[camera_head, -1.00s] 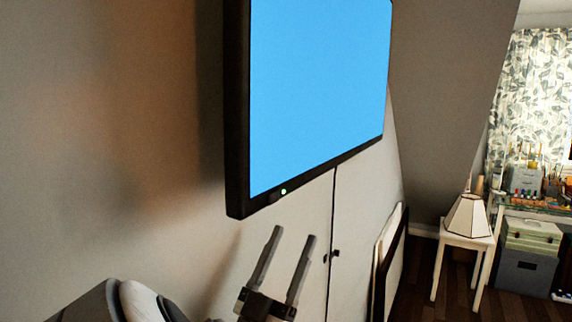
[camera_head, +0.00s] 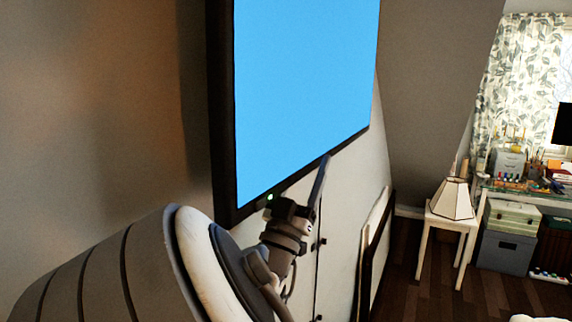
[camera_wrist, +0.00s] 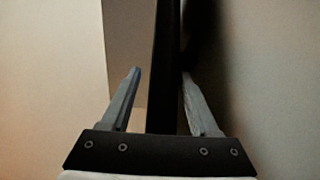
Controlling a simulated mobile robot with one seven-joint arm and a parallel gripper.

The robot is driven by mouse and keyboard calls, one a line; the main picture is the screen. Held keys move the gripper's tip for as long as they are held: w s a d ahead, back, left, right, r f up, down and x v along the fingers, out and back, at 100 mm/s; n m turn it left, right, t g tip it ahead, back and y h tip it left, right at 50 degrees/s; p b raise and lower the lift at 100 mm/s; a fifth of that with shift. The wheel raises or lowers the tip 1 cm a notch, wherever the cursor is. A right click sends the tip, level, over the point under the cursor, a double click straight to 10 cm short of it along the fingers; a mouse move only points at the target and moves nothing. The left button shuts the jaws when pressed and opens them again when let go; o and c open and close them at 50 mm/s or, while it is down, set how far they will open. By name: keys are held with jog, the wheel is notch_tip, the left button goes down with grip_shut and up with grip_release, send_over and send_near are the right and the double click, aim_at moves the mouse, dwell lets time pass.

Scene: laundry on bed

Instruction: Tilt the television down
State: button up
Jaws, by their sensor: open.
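The television (camera_head: 305,90) is a wall-mounted screen with a bright blue picture and a black frame. A small green light shows at its lower left corner. My gripper (camera_head: 322,165) is at the lower edge of the television in the head view, seen nearly side-on; one finger points up there, and the other is not clearly visible. In the wrist view my gripper (camera_wrist: 161,73) is open, with its two grey fingers apart. The television's dark edge (camera_wrist: 163,60) runs between them, with a gap visible on each side. The mount behind the screen is hidden.
The wall (camera_head: 90,90) is close behind the television. Pale cabinet doors (camera_head: 340,220) and a leaning framed panel (camera_head: 378,245) are below it. A lamp (camera_head: 454,198) on a white stool and a cluttered desk stand at the right.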

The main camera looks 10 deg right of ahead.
jog(key=shift+c, duration=0.2)
grip_shut()
dwell(1.2)
